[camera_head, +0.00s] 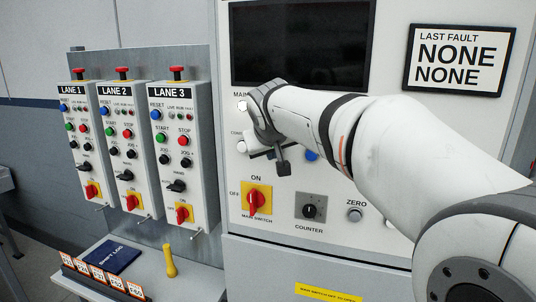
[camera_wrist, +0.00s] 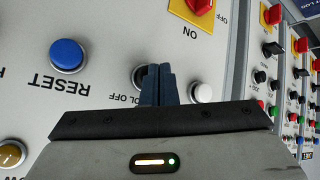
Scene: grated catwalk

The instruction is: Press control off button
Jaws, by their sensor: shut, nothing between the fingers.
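My gripper (camera_wrist: 160,70) is shut and empty, its two dark fingers together in front of the control panel. In the wrist view, where the panel appears upside down, the fingertips overlap a round button with a grey ring (camera_wrist: 138,76), beside lettering that reads "OL OFF". The fingers hide most of that button and part of its label; I cannot tell whether they touch it. In the head view, my gripper (camera_head: 283,166) is close to the panel, left of the blue reset button (camera_head: 311,155), and covers the control off button.
A white button (camera_wrist: 202,92) is close beside the fingers; the blue RESET button (camera_wrist: 68,55) is on the other side. The red main switch (camera_head: 257,200), counter knob (camera_head: 311,207) and zero button (camera_head: 355,213) are below. Three lane boxes (camera_head: 126,150) stand left.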

